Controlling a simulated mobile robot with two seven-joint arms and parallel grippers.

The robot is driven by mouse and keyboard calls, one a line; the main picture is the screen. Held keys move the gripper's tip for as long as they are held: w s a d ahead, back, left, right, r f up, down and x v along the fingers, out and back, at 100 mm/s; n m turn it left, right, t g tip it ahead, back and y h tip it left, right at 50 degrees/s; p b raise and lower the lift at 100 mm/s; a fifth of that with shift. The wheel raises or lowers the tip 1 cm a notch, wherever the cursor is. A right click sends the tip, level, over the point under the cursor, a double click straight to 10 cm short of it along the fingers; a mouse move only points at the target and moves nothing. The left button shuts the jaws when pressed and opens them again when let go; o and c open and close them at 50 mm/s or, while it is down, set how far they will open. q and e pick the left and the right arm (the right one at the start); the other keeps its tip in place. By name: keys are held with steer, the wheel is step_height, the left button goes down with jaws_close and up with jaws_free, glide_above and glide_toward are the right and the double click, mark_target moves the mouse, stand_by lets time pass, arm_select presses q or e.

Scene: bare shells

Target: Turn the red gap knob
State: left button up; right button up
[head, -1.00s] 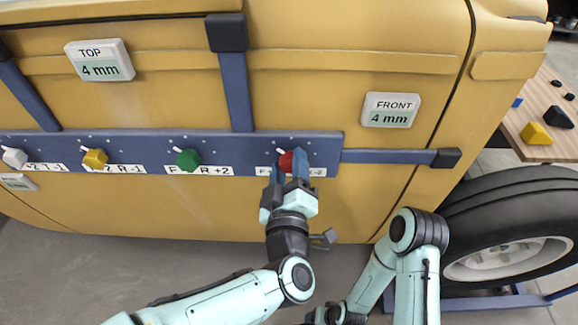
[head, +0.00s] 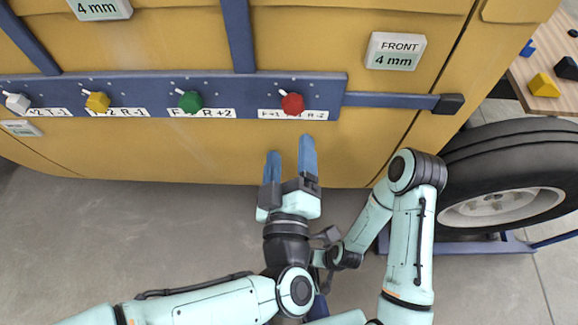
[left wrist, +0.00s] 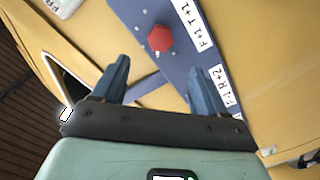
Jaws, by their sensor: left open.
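The red knob (head: 292,104) sits at the right end of the blue rail, above a label that reads roughly F+1 and R-2. My left gripper (head: 290,160) is open and empty, below the knob and apart from it, with its blue fingers pointing up toward the rail. In the left wrist view the red knob (left wrist: 160,39) shows ahead of the two spread fingers (left wrist: 158,88), with nothing between them. The FRONT display (head: 395,51) reads 4 mm.
On the blue rail (head: 245,97) stand a green knob (head: 190,101), a yellow knob (head: 97,102) and a white knob (head: 17,103). A black tire (head: 505,165) is at the right. A wooden table (head: 520,75) with small blocks stands beyond it.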

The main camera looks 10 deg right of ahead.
arm_select(q)
steer(key=shift+v, duration=1.45)
arm_select(e)
steer(key=shift+s+a+r, duration=0.15)
steer(key=shift+s+r, duration=0.05)
steer(key=shift+s, duration=0.1)
